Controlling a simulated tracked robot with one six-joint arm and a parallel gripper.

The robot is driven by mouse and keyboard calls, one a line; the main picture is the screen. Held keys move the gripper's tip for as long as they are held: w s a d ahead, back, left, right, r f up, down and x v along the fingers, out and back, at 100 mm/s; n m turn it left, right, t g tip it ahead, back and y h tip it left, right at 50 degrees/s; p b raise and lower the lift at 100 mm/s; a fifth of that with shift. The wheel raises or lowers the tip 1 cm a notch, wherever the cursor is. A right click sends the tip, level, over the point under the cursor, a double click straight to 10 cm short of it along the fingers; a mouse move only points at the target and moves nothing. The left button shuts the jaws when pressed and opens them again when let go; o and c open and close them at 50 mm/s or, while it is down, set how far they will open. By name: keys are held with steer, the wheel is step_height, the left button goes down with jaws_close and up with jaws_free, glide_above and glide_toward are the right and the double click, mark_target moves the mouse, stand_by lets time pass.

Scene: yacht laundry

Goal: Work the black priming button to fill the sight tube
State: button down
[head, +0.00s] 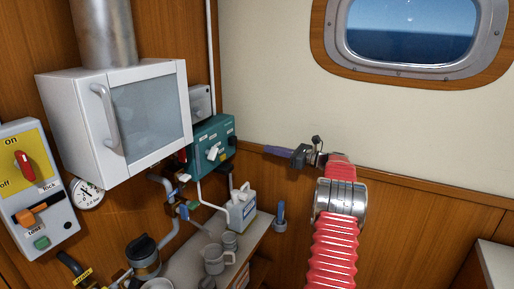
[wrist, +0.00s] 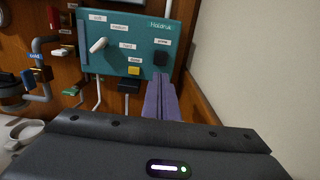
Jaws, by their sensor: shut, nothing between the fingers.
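A teal control panel (head: 207,150) hangs on the wood wall; in the wrist view (wrist: 115,62) it fills the upper middle. The black button (wrist: 160,58) sits at its right side under a small white label; in the head view it shows as a dark spot (head: 231,141). A narrow upright strip (wrist: 83,42) at the panel's left edge may be the sight tube; I cannot read its level. My gripper (head: 266,149) is shut and empty, its purple fingers (wrist: 160,82) pointing at the panel. In the wrist view the tips appear just below the button; in the head view they are apart from the panel.
The cream wall (head: 270,80) runs close on the right. A white jug (head: 242,207) and mugs (head: 217,260) stand on the shelf below.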

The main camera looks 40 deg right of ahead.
steer(key=x, duration=1.3)
steer(key=shift+w+f, duration=0.1)
steer(key=shift+w, duration=0.05)
steer(key=shift+w+a, duration=0.1)
steer(key=shift+w, duration=0.05)
steer(key=shift+x, duration=1.05)
steer(key=shift+a, duration=0.1)
steer(key=shift+s, duration=0.3)
glide_toward(234, 142)
steer(key=shift+d+v, duration=0.15)
steer(key=shift+v, duration=1.3)
steer(key=shift+d+v, duration=0.15)
steer(key=shift+v, duration=1.3)
